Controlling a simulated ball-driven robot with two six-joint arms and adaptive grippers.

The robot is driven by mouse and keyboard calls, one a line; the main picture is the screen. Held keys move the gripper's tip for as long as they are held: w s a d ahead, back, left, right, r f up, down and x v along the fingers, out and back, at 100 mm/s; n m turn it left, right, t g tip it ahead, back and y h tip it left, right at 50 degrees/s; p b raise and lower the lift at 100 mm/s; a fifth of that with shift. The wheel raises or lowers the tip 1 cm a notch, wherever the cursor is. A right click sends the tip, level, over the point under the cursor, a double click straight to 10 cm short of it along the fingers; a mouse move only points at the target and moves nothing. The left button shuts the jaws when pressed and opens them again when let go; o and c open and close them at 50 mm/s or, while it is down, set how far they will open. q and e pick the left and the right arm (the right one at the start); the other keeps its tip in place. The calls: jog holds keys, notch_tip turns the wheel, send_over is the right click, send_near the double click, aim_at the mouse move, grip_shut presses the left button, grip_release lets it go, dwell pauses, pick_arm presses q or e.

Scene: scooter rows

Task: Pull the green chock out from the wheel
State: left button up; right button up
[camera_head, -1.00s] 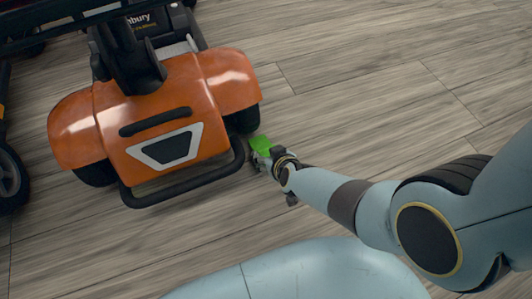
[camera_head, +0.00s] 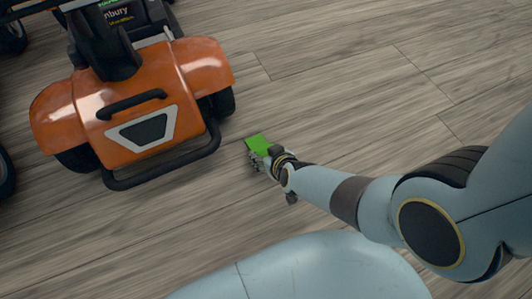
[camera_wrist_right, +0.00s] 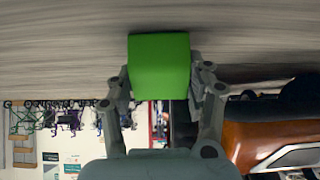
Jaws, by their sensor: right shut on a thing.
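The green chock (camera_head: 259,144) is in my right gripper (camera_head: 262,158), low over or on the wood floor. In the right wrist view the green chock (camera_wrist_right: 160,62) sits between the two fingers of my right gripper (camera_wrist_right: 160,85), which are shut on it. The orange scooter (camera_head: 150,95) stands to the left in the head view. Its near right wheel (camera_head: 224,101) is apart from the chock, with bare floor between them. I cannot tell whether the chock touches the floor. My left gripper is not in view.
The scooter's black bumper bar (camera_head: 165,177) curves along its near side. Parts of other scooters show at the left edge. The wood floor (camera_head: 350,100) to the right of the scooter is clear. The scooter (camera_wrist_right: 262,140) also shows at right in the wrist view.

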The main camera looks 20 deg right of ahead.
jog(key=o, duration=1.6)
